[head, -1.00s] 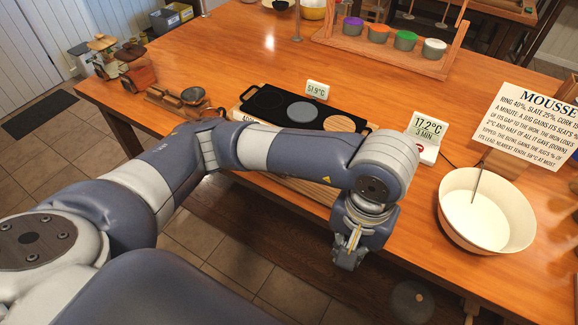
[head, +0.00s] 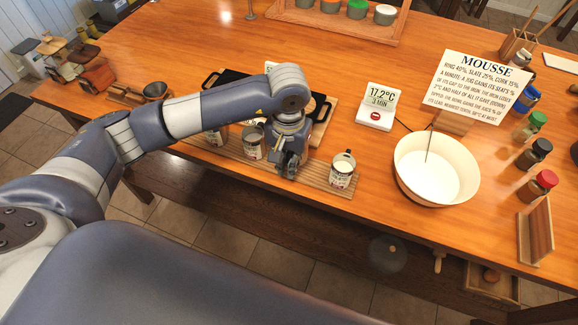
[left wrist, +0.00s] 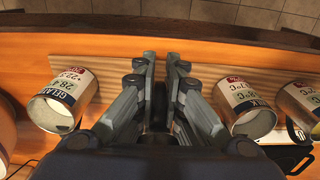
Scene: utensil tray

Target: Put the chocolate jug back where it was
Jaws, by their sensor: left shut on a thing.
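My left gripper (head: 288,170) points down over the slatted wooden board (head: 318,182) at the table's front edge. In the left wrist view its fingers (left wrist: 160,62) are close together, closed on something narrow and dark. The chocolate jug itself cannot be made out; the gripper and wrist hide whatever it holds. A labelled gelatin jug (head: 342,170) stands on the board to the right; it also shows in the left wrist view (left wrist: 70,88). A milk jug (head: 252,142) stands close to the left, and also shows in the left wrist view (left wrist: 245,100). Another jug (head: 217,136) is partly hidden behind my arm.
Capped jars (head: 537,186) stand farther right.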

